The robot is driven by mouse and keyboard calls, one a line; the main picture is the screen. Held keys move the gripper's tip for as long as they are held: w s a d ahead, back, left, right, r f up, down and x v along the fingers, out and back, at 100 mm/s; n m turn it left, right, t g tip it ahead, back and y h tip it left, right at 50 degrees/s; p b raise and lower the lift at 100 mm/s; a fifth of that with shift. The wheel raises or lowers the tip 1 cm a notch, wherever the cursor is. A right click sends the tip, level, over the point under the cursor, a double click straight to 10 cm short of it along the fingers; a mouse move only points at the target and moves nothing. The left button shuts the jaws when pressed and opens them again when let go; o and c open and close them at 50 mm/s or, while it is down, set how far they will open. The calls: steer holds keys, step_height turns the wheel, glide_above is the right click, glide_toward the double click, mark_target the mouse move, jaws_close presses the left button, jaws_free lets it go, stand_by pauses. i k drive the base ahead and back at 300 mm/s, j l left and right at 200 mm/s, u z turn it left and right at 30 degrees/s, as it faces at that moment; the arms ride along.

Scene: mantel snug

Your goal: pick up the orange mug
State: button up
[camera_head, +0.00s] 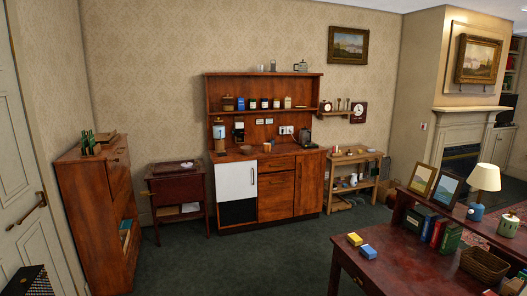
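A small orange-brown object (267,147) stands on the counter of the wooden kitchen unit (275,197) against the back wall. It may be the orange mug, but it is too small to make out a handle. It stands near a pale bowl-like object (245,149), left of the dark kettle-like item (304,136). My gripper is not in view, so its state does not show. The counter is across the room from me.
Green carpet (240,262) lies open in the middle. A wooden cabinet (95,215) and small dark table (177,194) stand left of the unit. A shelf cart (354,170) stands to its right. A desk (400,268) with a wicker basket (484,266) fills the lower right.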

mark_target(267, 147)
steer(key=i+u, duration=0.35)
steer(key=i, duration=2.2)
steer(key=i+z, duration=0.1)
steer(key=i, duration=0.8)
steer(key=i+j, duration=0.15)
steer(key=i, duration=0.75)
steer(key=i+j+z, duration=0.1)
steer(key=i, duration=0.8)
steer(key=i+j+z, duration=0.15)
steer(key=i+z, duration=0.3)
steer(key=i+j+z, duration=0.95)
